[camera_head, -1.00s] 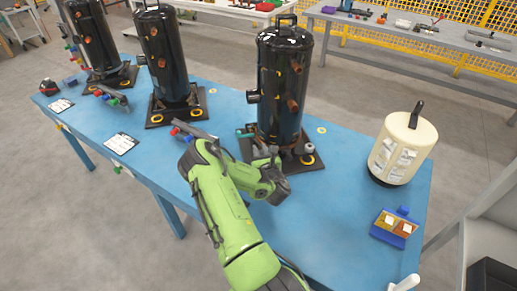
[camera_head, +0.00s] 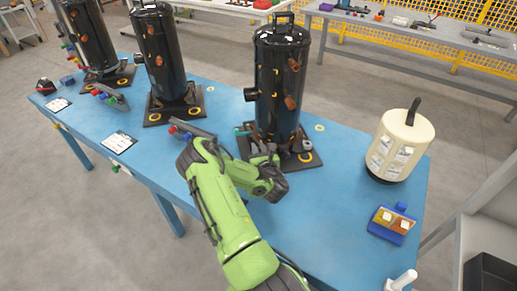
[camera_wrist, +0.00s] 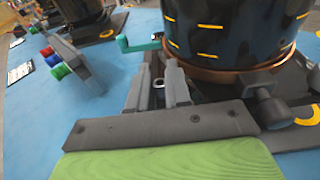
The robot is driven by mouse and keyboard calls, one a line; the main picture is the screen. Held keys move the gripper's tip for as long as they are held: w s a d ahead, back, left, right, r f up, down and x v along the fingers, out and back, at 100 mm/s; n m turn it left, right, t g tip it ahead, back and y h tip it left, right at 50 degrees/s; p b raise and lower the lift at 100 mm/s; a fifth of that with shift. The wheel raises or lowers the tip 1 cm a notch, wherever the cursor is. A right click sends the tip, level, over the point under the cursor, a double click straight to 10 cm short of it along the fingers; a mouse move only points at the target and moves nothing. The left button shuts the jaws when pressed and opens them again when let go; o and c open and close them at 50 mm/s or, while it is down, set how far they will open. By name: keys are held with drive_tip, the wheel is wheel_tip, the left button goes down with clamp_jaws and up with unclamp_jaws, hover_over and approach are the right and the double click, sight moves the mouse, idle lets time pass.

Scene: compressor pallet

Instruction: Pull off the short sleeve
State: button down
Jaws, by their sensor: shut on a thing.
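The nearest black compressor (camera_head: 278,85) stands upright on a dark base plate (camera_head: 312,158) at the table's right half. My gripper (camera_head: 262,152) is low at the front of this compressor. In the wrist view my gripper (camera_wrist: 157,85) has its two grey fingers close together on a small grey ring-like piece (camera_wrist: 158,83), which seems to be the short sleeve. The fingers hide most of it, and I cannot tell whether it still sits on a stud. A copper band (camera_wrist: 235,76) rings the compressor's foot just beyond.
A teal-handled part (camera_wrist: 138,43) and a rack with red, blue and green pieces (camera_wrist: 62,62) lie to the left. A cream canister (camera_head: 402,146) and a blue tray (camera_head: 392,225) stand right on the blue table (camera_head: 330,235). Other compressors (camera_head: 160,55) stand at left.

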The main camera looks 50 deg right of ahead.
drive_tip(key=shift+r, duration=0.1)
drive_tip(key=shift+r+p, duration=2.15)
drive_tip(key=shift+r, duration=0.85)
